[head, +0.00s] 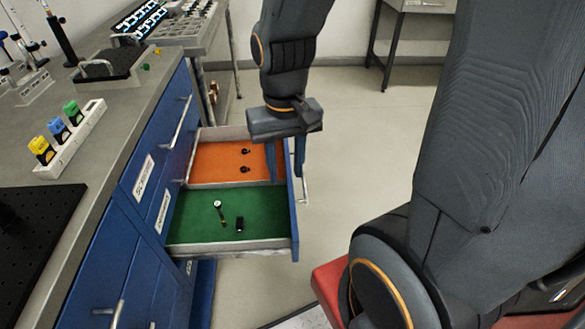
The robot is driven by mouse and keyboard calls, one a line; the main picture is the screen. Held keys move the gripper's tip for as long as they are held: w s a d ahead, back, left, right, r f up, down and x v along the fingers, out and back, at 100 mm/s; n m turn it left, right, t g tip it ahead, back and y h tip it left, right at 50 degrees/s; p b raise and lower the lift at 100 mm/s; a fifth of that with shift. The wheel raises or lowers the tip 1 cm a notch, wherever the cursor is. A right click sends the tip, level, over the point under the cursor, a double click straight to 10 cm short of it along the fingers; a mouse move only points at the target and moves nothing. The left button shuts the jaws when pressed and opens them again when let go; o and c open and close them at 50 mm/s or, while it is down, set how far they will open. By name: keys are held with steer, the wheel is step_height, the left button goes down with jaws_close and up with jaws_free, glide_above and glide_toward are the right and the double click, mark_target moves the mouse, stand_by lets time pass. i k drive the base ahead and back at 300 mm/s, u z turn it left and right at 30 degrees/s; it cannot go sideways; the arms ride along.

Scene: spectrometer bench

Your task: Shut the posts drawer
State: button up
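A blue-fronted drawer (293,222) stands pulled out from the blue cabinet. It has a green-lined compartment in front and an orange-lined one behind. Its metal handle (305,186) is on the outer face of the front panel. Labels are on the cabinet fronts, but their words are too small to read, so I cannot confirm the drawer's name. My gripper (286,176) points down at the drawer's outer end. Its two fingers are apart, one over the drawer's inside and one by the handle side. Contact with the panel or handle cannot be told.
Small dark parts (240,224) lie in the drawer. The bench top (112,150) at left holds a white block (70,140) with coloured pieces and a black breadboard (35,235). A metal cart (195,30) stands behind.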

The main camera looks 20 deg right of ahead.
mark_target(196, 232)
steer(key=u, duration=1.95)
steer(key=k, duration=0.95)
steer(key=z, duration=1.5)
steer(key=i, duration=0.5)
steer(key=z, duration=0.1)
